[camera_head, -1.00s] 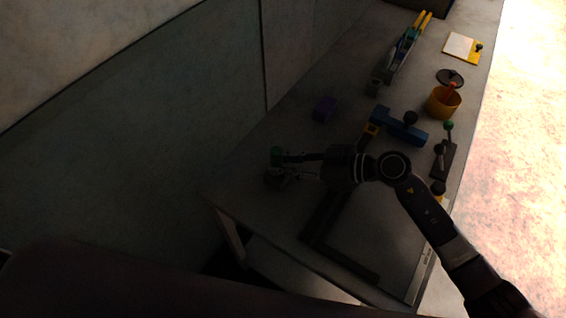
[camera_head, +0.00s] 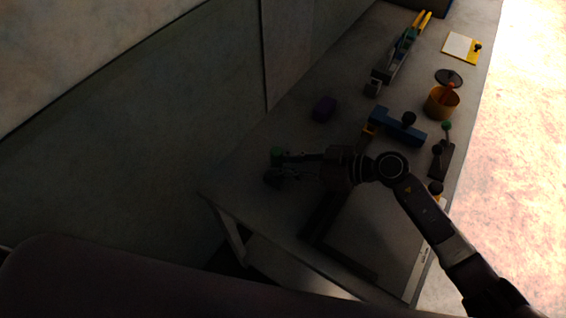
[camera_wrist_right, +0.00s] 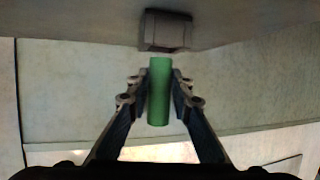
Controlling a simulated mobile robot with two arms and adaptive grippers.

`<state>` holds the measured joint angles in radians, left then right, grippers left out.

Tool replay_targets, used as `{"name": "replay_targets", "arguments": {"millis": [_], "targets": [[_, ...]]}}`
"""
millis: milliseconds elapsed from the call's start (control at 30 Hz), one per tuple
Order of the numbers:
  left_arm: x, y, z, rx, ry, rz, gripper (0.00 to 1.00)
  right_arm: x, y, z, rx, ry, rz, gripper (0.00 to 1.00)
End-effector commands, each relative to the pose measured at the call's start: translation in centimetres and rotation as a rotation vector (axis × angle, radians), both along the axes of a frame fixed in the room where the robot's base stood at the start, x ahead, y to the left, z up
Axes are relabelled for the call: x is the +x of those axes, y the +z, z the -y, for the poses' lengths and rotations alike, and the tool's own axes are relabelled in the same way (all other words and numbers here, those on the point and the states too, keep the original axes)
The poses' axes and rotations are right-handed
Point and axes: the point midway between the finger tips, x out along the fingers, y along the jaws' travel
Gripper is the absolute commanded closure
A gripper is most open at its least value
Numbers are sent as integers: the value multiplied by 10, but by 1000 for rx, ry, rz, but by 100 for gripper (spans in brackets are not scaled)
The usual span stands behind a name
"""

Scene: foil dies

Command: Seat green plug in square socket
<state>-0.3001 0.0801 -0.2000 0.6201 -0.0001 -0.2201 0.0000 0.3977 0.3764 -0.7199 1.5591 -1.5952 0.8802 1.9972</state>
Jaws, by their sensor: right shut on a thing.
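The green plug (camera_wrist_right: 159,92) is a smooth upright-looking cylinder in the right wrist view. My right gripper (camera_wrist_right: 159,100) is shut on it, one finger on each side. In the head view the plug (camera_head: 277,153) shows as a small green patch at the end of my right gripper (camera_head: 287,165), near the bench's left edge. A grey block (camera_wrist_right: 166,31), seemingly the socket, is just beyond the plug's far end. I cannot tell whether they touch, and no square opening is visible. In the head view this block (camera_head: 272,180) is dark and close beside the fingers.
A purple block (camera_head: 324,109) lies on the bench beyond the gripper. A dark angled frame (camera_head: 322,215) lies under my right arm. The wall borders the bench's left side.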

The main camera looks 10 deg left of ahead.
Motion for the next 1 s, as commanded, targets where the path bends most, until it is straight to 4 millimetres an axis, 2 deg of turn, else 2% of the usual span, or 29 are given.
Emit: {"name": "replay_targets", "arguments": {"millis": [1000], "targets": [[0, -8, 0, 0, 0, 0, 17, 0, -26, 0, 0, 1, -1, 100]]}}
